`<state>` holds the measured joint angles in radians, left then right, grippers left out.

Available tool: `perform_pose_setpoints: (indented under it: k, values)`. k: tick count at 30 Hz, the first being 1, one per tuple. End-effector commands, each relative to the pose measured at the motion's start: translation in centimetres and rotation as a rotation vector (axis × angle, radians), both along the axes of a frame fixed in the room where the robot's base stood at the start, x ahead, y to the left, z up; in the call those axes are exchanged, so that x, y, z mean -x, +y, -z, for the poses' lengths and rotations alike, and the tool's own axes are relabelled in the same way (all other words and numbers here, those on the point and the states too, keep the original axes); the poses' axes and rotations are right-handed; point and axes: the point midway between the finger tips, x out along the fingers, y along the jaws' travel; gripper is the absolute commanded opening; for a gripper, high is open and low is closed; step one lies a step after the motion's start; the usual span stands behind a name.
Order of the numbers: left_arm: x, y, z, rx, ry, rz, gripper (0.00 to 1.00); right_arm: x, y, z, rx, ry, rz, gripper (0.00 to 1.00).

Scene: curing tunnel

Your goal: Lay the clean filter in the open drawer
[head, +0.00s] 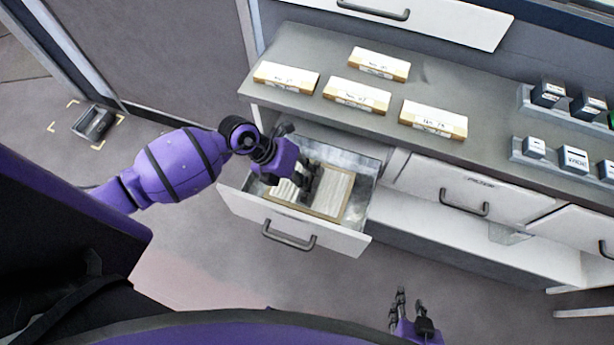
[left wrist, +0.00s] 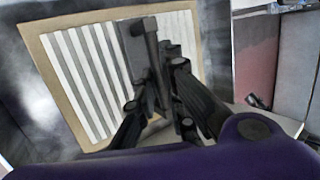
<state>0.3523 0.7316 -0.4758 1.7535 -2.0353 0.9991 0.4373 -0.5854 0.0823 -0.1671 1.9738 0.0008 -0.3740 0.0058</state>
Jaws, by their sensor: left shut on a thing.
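The filter (head: 333,192) has a tan frame and pale pleats. It lies within the open drawer (head: 238,200), inside its metal walls, and looks roughly flat. My left gripper (head: 306,186) reaches down over the filter's middle and is shut on it, apparently by a dark raised grip. In the left wrist view the filter (left wrist: 95,75) shows its frame and white pleats behind the left gripper's fingers (left wrist: 155,65). The fingers hide part of it, and whether it touches the drawer floor is unclear. My right gripper (head: 410,312) is empty and open at the bottom of the head view.
Several labelled boxes (head: 356,95) stand on the grey counter (head: 310,45) above the drawer. Small dark-topped blocks (head: 573,159) sit in racks at the right. Closed drawers (head: 475,190) adjoin it. A black tray (head: 95,123) lies on the floor at left. The floor before the drawer is clear.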

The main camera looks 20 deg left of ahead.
Motion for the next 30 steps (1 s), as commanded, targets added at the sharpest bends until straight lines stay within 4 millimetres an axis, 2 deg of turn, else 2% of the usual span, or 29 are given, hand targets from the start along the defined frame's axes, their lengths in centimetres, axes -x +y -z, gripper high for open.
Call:
perform_pose_setpoints:
  k: [8, 9, 13, 23, 26, 30]
  values:
    - [-0.1, 0.0, 0.2, 0.001, -0.001, 0.0, 0.0, 0.0, 0.0, 0.0, 0.001, 0.0, 0.001, 0.32]
    - [0.0, 0.0, 0.3, 0.0, -0.001, 0.001, 0.12, 0.0, 0.0, 0.0, 0.001, -0.001, 0.001, 0.32]
    - [-0.1, 0.0, 0.2, 0.0, -0.001, 0.0, 0.29, 0.0, 0.0, 0.0, 0.001, -0.002, 0.001, 0.32]
    - [-0.1, 0.0, 0.0, 0.001, -0.002, 0.0, 0.29, -0.2, -0.1, -0.1, 0.001, -0.004, 0.001, 0.32]
    - [0.0, 0.4, -0.8, 0.0, -0.002, -0.002, 0.29, -0.3, 0.0, -0.3, 0.001, -0.007, 0.001, 0.32]
    - [0.4, 1.9, -2.8, -0.003, -0.003, 0.001, 0.29, -0.4, 0.0, -0.5, -0.001, -0.009, 0.001, 0.32]
